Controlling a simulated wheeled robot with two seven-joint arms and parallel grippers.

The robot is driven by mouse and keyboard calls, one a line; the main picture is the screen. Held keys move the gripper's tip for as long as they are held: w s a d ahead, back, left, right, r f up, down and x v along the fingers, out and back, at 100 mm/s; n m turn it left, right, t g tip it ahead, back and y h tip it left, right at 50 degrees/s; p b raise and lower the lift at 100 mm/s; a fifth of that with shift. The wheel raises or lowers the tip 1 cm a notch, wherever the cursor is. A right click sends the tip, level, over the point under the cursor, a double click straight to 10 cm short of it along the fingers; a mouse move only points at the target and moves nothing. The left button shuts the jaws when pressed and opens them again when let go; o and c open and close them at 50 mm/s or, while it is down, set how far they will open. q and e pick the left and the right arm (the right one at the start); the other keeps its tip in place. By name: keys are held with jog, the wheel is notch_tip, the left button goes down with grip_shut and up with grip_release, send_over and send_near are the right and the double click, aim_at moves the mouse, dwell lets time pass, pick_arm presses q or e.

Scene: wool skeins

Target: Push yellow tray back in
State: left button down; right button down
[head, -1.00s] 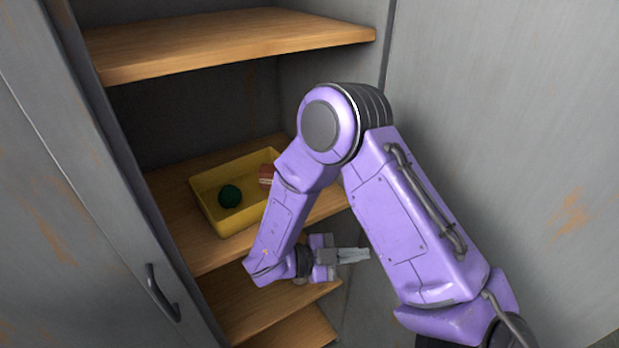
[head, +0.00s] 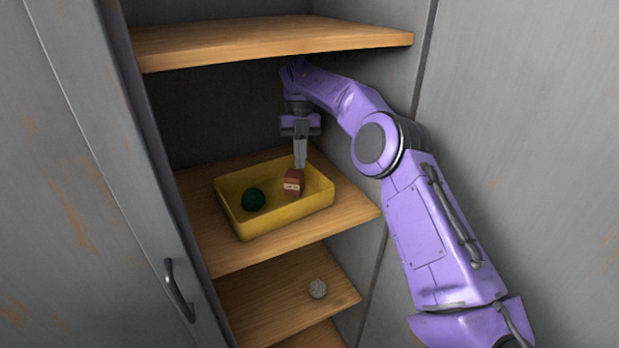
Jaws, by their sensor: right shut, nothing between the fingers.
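The yellow tray (head: 290,213) sits on the middle wooden shelf (head: 232,262) of the grey cabinet. Its front wall stands back from the shelf's front edge. A dark green ball (head: 253,199) and a red skein with a pale band (head: 293,183) lie in it. My right gripper (head: 299,166) points down over the tray, its shut fingers just above or behind the red skein. I cannot tell whether the fingertips touch the skein or the tray. My left gripper is not in view.
An upper shelf (head: 270,42) hangs above my right forearm. A lower shelf (head: 262,300) holds a small grey ball (head: 318,288). Cabinet doors stand at the left, with a dark handle (head: 178,290), and at the right (head: 540,150).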

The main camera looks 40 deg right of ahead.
aim_at(312, 166)
jog(key=shift+n+t+h, duration=0.3)
jog(key=shift+t+h, duration=0.1)
jog(key=shift+h, duration=0.2)
jog(key=d, duration=0.2)
jog(key=w+d, duration=0.1)
jog(key=d, duration=0.1)
jog(key=shift+w+d, duration=0.1)
jog(key=shift+d, duration=0.25)
jog(key=shift+f+b, duration=0.15)
jog(key=shift+b, duration=0.15)
jog(key=s+b, duration=0.1)
jog(key=s+a+b, duration=0.1)
jog(key=s+a, duration=0.1)
jog(key=s, duration=0.1)
jog(key=shift+b, duration=0.4)
jog(key=s+a, duration=0.1)
jog(key=s, duration=0.1)
jog(key=s+a, duration=0.1)
jog(key=s, duration=0.1)
jog(key=s+a, duration=0.1)
jog(key=s, duration=0.1)
jog(key=shift+s+a+r+b, duration=0.2)
jog(key=shift+s+a+b, duration=0.1)
jog(key=shift+s, duration=0.1)
jog(key=shift+f+p, duration=0.25)
jog(key=shift+p, duration=0.1)
jog(key=shift+f+b, duration=0.4)
jog(key=shift+f, duration=0.15)
